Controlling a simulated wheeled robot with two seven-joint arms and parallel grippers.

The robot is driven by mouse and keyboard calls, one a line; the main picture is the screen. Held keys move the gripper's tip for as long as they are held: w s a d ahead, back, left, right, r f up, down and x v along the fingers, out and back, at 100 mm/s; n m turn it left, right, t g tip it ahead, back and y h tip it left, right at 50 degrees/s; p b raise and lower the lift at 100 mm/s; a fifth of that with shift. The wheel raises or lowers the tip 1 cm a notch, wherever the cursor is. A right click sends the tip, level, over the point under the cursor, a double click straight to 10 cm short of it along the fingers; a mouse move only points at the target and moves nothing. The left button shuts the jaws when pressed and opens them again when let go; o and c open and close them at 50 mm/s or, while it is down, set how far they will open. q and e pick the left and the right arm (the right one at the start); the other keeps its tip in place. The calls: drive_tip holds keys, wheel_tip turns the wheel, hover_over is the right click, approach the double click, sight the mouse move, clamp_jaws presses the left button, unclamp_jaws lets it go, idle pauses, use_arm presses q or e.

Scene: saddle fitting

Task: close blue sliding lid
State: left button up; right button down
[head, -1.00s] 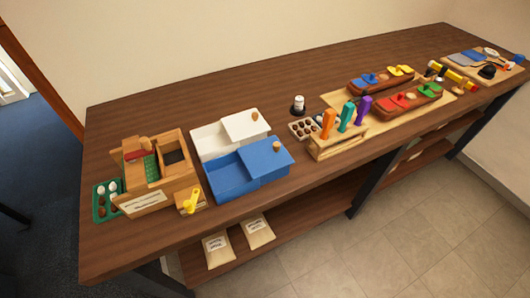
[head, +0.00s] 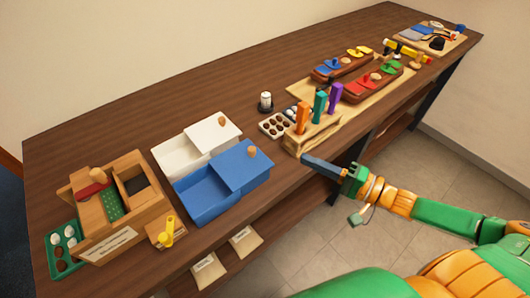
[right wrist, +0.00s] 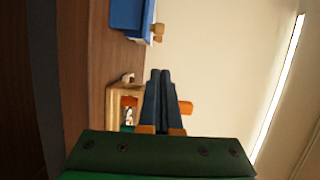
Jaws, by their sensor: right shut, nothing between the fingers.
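The blue box (head: 204,197) stands near the front edge of the bench. Its blue sliding lid (head: 242,167) covers the right part, and the left part is open. A wooden knob (head: 252,152) sits on the lid. In the right wrist view the blue box (right wrist: 126,14) shows at the top, with the knob (right wrist: 158,30) at its side. My right gripper (head: 306,160) is shut and empty, at the bench's front edge by the wooden tool holder, to the right of the blue box and apart from it. In the right wrist view its fingers (right wrist: 160,75) are together. My left gripper is not in view.
A white box (head: 180,155) with a part-open lid stands behind the blue one. The tool holder (head: 312,137) with coloured handles stands close to my right gripper. A wooden case (head: 125,235) and a yellow scoop (head: 167,232) are at the left. Bench surface behind the boxes is clear.

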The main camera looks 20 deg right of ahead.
sight(241, 160)
drive_tip(key=x, duration=0.8)
drive_tip(key=shift+w+d, duration=0.1)
drive_tip(key=shift+d, duration=0.05)
drive_tip(key=a+p, duration=0.1)
drive_tip(key=a, duration=0.1)
drive_tip(key=shift+a, duration=0.35)
drive_tip(key=shift+a+f, duration=0.1)
drive_tip(key=shift+a, duration=0.35)
drive_tip(key=shift+f, duration=0.1)
drive_tip(key=shift+a, duration=0.1)
